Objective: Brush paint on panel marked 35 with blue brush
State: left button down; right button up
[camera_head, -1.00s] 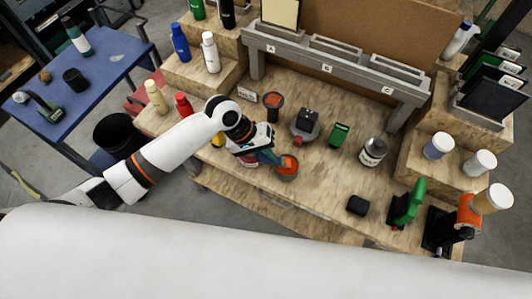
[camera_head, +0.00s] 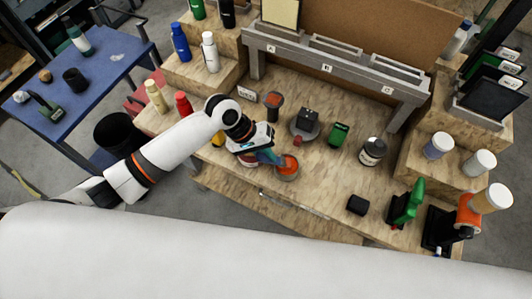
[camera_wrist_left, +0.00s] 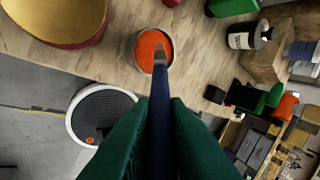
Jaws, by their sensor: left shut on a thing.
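My left gripper (camera_head: 258,152) is shut on a dark blue brush, which it holds over the work table. In the left wrist view the dark blue brush (camera_wrist_left: 159,115) runs up between the green fingers (camera_wrist_left: 159,108). Its bristle end overlaps the opening of a can of orange paint (camera_wrist_left: 145,62); I cannot tell if it touches the paint. The can (camera_head: 288,172) also shows in the head view, just right of the gripper. A cream panel (camera_head: 281,12) stands at the back and dark panels (camera_head: 495,95) stand at the right. I cannot read a 35 on any. My right gripper is not in view.
A grey slotted rack (camera_head: 335,68) stands along the table's back. Bottles (camera_head: 210,52) stand on wooden steps at left. Bare wood (camera_head: 310,205) lies in front.

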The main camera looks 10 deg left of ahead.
pick_arm(q)
jog(key=shift+w+r, duration=0.1)
jog(key=shift+r, duration=3.2)
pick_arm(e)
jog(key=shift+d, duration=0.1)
